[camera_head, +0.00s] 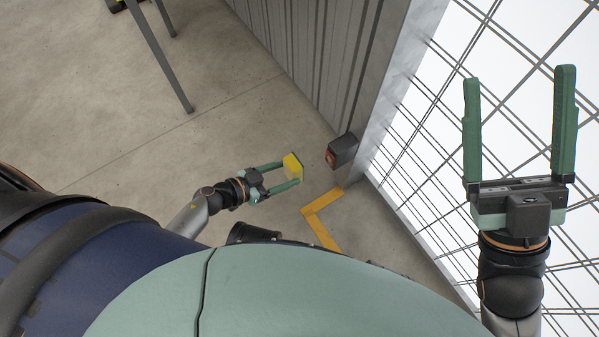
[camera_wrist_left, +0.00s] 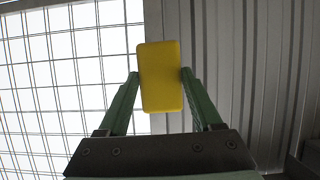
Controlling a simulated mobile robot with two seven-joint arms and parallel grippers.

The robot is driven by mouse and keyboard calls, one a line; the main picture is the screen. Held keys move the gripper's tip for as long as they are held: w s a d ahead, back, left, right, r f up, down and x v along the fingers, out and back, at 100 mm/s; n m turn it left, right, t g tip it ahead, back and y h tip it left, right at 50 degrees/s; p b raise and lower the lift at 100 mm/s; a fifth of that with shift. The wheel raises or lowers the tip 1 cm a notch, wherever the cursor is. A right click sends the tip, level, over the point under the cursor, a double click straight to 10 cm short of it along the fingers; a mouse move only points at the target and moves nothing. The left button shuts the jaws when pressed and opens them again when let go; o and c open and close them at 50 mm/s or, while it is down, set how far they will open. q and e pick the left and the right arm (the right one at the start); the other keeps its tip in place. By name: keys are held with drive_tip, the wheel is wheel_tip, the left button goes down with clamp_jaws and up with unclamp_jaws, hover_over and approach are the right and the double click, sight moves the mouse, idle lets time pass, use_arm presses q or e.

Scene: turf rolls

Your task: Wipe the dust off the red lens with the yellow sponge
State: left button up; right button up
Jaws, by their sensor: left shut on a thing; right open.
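The yellow sponge (camera_head: 292,165) is held between the green fingers of my left gripper (camera_head: 286,173), which is shut on it. In the left wrist view the sponge (camera_wrist_left: 160,77) sits upright between the fingertips. The red lens (camera_head: 331,157) shows on the left face of a dark box mounted at the edge of the grey post. The sponge is a short way left of the lens, with a gap between them in the head view. Dust on the lens is too small to make out. My right gripper (camera_head: 518,105) is open and empty at the right, in front of the wire mesh.
The dark box (camera_head: 344,149) stands out from the metal post (camera_head: 385,90) beside a corrugated grey wall (camera_head: 320,50). A wire mesh fence (camera_head: 430,130) fills the right. A yellow floor line (camera_head: 322,232) lies below. Concrete floor (camera_head: 130,110) is open to the left.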

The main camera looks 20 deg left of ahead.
use_arm(q)
drive_tip(key=shift+w+d+f, duration=0.25)
drive_tip(key=shift+w+f, duration=0.1)
drive_tip(key=shift+f, duration=0.3)
drive_tip(key=w+d, duration=0.2)
drive_tip(key=w+d+b, duration=0.1)
drive_tip(key=w, duration=0.1)
drive_tip(key=shift+w+d+r+b, duration=0.1)
drive_tip(key=shift+w+d+b, duration=0.2)
drive_tip(key=shift+d, duration=0.05)
use_arm(e)
drive_tip(key=f, duration=0.2)
drive_tip(key=shift+w+f, duration=0.3)
drive_tip(key=shift+f, duration=0.1)
use_arm(q)
drive_tip(key=shift+w+d, duration=0.55)
drive_tip(key=shift+w, duration=0.15)
use_arm(e)
drive_tip(key=shift+r, duration=0.2)
